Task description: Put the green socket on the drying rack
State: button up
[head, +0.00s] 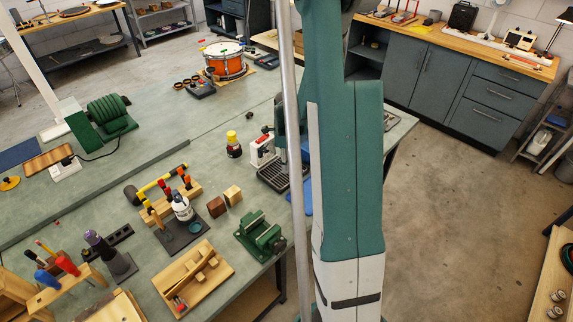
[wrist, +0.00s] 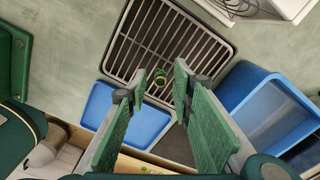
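The drying rack, a dark barred grate with a pale rim (wrist: 222,58), fills the upper middle of the wrist view. The small green socket (wrist: 160,77) shows as a ring at the rack's near part, between my fingertips in the picture. I cannot tell whether it rests on the bars or is just above them. My gripper (wrist: 157,86) is open, with a clear gap between each green-padded finger and the socket. In the head view, a dark barred tray that looks like the rack (head: 272,176) is partly covered by my arm, and the socket cannot be made out.
A flat blue tray (wrist: 128,118) lies left of the gripper and a deep blue bin (wrist: 262,95) stands right, close to the rack. In the head view, a green vise (head: 262,236), a wooden tray (head: 210,283) and a bottle (head: 233,145) stand nearby on the bench.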

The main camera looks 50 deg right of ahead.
jog(key=shift+r, duration=0.2)
notch_tip(320, 180, up, 12)
dwell(0.7)
jog(key=shift+f, duration=0.1)
jog(key=shift+a, duration=0.1)
dwell(0.5)
